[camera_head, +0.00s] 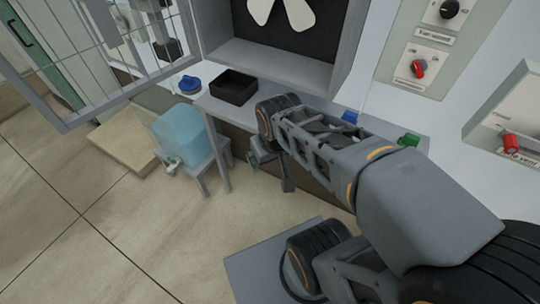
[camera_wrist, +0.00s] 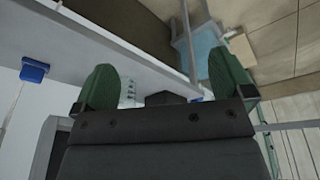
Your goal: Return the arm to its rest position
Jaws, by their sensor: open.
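My arm reaches from the lower right across the head view, in front of the grey shelf (camera_head: 215,106). My gripper (camera_head: 270,172) hangs at the arm's far end, just in front of the shelf's front edge and pointing down. It is open and nothing shows between its fingers. In the wrist view the two green fingers of my gripper (camera_wrist: 165,78) stand wide apart, with the shelf and floor beyond them. My arm hides part of the shelf and the wall below it.
A black tray (camera_head: 233,87) and a blue round item (camera_head: 190,84) sit on the shelf. A blue block (camera_head: 350,117) and green block (camera_head: 409,140) are along its right part. A light-blue container (camera_head: 183,135) rests on a stool. An open barred door (camera_head: 100,100) stands left. Floor at lower left is clear.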

